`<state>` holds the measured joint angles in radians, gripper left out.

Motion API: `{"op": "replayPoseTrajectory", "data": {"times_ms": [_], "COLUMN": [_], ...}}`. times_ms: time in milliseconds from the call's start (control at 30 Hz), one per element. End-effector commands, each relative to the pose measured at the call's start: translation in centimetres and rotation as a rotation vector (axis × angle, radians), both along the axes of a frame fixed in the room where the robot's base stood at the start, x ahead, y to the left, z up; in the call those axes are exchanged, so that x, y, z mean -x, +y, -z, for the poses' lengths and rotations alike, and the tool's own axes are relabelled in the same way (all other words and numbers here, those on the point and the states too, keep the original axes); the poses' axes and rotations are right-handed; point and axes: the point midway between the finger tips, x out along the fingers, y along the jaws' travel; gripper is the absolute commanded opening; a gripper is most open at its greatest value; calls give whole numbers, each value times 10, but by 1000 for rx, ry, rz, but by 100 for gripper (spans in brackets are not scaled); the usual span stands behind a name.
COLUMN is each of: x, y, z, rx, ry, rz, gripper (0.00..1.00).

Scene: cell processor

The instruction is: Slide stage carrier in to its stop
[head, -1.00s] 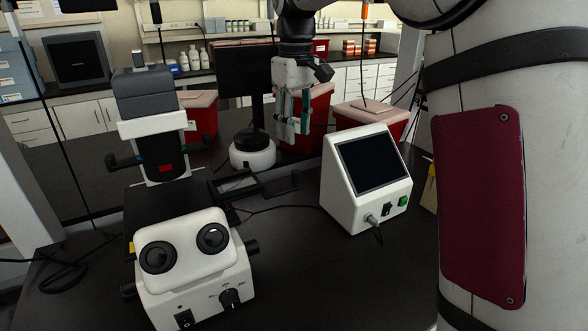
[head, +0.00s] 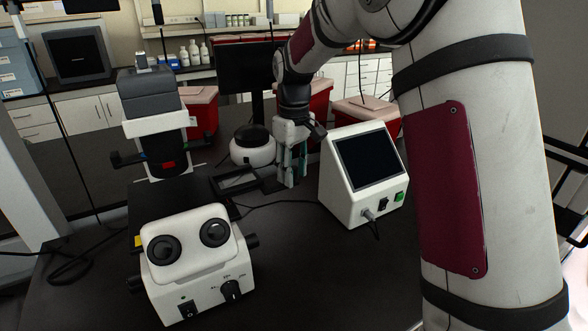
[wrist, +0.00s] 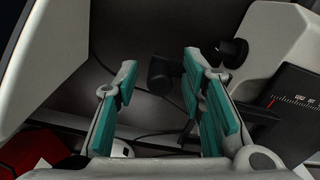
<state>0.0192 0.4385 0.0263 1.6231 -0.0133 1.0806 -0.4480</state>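The black stage carrier (head: 238,182) is an open frame sticking out to the right of the microscope (head: 150,110) in the head view. My gripper (head: 291,180) points down at its outer right end. In the wrist view the teal-padded fingers (wrist: 160,72) are apart. A dark block (wrist: 165,76), seemingly the carrier's handle, shows between the fingertips, with a gap visible to the left pad. I cannot tell whether the right pad touches it. A black plate with a scale and red mark (wrist: 292,105) lies at the right of the wrist view.
A white display box (head: 365,178) stands close to the right of my gripper. A round white device with a black top (head: 252,146) stands behind the carrier. The microscope's black side knob (wrist: 233,52) is near the right finger. Cables cross the dark bench.

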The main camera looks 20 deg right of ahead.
Motion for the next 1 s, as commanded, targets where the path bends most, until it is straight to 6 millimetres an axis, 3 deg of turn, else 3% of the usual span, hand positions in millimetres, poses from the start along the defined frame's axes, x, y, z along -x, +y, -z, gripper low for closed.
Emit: {"op": "replayPoseTrajectory", "data": {"times_ms": [67,200,433,533,800,1000], "x": [0,0,0,2,16,23], "y": [0,0,1,12,85,121], "z": [0,0,-1,-1,-1,-1], "rx": [0,0,0,-1,-2,-3], "ry": [0,0,-1,0,-2,-3], "rz": [0,0,0,-2,-9,-4], "gripper": [32,1,0,0,0,0]}}
